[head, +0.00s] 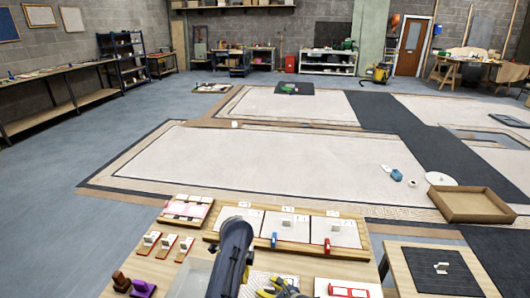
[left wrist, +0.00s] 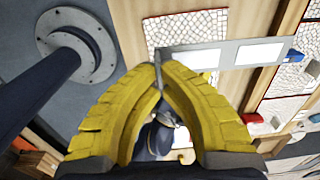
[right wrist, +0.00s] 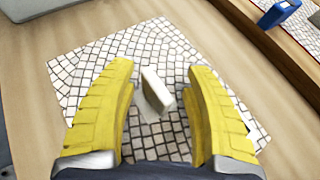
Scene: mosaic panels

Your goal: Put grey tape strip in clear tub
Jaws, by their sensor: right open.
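My left gripper (left wrist: 159,68) has its yellow fingertips together on the edge of a thin grey strip (left wrist: 228,56) with pale rectangles in it. The strip reaches right, over mosaic panels; I cannot tell whether it is the tape strip. A pale, see-through tub (head: 188,280) stands at the near left of the bench in the head view, partly beside my dark arm. My right gripper (right wrist: 160,90) is open around a small white block (right wrist: 156,90) above a mosaic panel (right wrist: 150,50); contact is unclear. In the head view, yellow fingers (head: 276,287) show low in the middle.
A wooden board (head: 365,252) with several panels lies behind, with a blue clamp (head: 274,240) and a red clamp (head: 327,245). Small blocks and a purple stamp (head: 143,288) are at left. A red-and-white item (head: 347,291) is at right. A side table (head: 405,268) stands further right.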

